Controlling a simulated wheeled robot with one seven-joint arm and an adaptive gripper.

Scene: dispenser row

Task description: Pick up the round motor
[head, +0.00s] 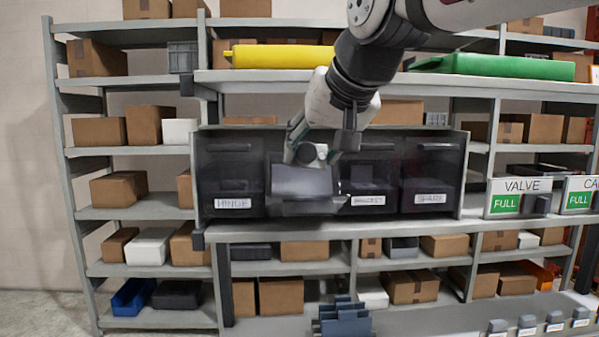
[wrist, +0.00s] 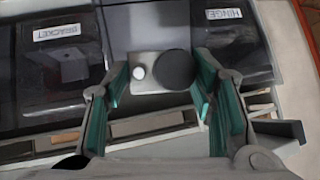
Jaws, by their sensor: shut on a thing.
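The round motor shows in the wrist view as a dark round disc (wrist: 178,70) on a pale grey body with a small white round spot beside it. It sits between the two teal-padded fingers of my gripper (wrist: 161,84), which are shut on it. In the head view my gripper (head: 320,150) is in front of the row of dark bins, and the motor (head: 306,154) shows small at its tip, partly hidden by the fingers. Directly below and behind it is a bin that stands forward of its neighbours (head: 302,183); its label cannot be read.
Dark bins marked HINGE (head: 232,180), BRACKET (head: 374,185) and SPARE (head: 430,182) stand on the same shelf. A yellow case (head: 282,56) and a green case (head: 494,67) lie on the shelf above. VALVE sign (head: 515,196) is at right. Blue-grey dividers (head: 343,318) stand low in front.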

